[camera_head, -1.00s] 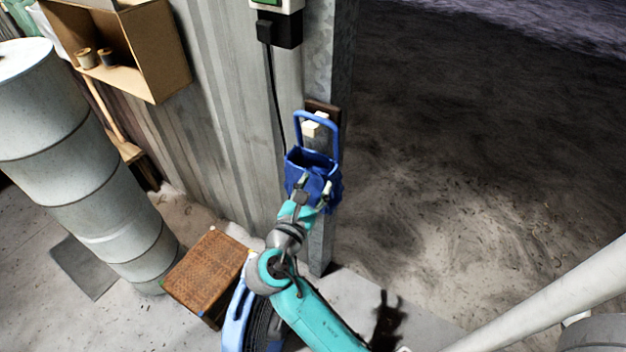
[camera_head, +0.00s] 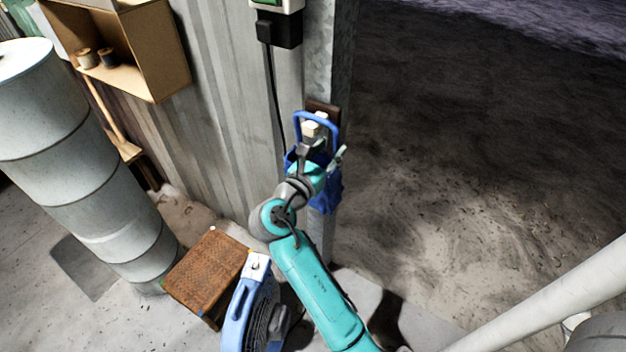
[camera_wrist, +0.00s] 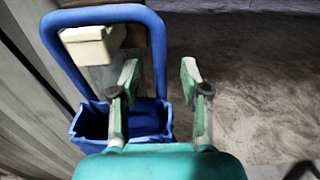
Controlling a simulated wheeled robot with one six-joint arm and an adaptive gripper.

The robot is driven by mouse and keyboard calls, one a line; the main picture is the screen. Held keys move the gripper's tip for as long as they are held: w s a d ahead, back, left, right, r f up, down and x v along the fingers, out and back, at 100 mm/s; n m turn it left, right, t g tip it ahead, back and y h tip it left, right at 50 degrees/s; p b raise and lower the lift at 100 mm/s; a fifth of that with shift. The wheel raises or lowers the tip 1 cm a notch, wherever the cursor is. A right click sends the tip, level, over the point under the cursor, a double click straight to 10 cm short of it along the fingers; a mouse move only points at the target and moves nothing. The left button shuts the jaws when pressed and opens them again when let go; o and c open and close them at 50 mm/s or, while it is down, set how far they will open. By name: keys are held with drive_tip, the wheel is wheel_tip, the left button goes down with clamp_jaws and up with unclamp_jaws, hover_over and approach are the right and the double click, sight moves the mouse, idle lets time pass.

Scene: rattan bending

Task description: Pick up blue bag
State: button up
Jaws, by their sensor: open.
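The blue bag (camera_head: 331,193) hangs on the metal post at the end of the corrugated wall, its handle loop upright above its open top. In the wrist view the bag (camera_wrist: 88,121) is at the left, with its handle around a pale peg (camera_wrist: 92,45). My gripper (camera_head: 324,153) is in front of the bag's upper part and hides much of it. In the wrist view my gripper (camera_wrist: 158,80) is open and empty. Its left finger overlaps the bag's opening and its right finger is right of the handle. I cannot tell whether they touch the bag.
A dark box with a cable (camera_head: 280,30) is on the wall above the bag. Open ground (camera_head: 480,170) lies right of the post.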

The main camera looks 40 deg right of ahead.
sight(334, 144)
drive_tip(key=shift+x, duration=1.8)
drive_tip(key=shift+w, duration=0.1)
clamp_jaws()
drive_tip(key=shift+a, duration=0.1)
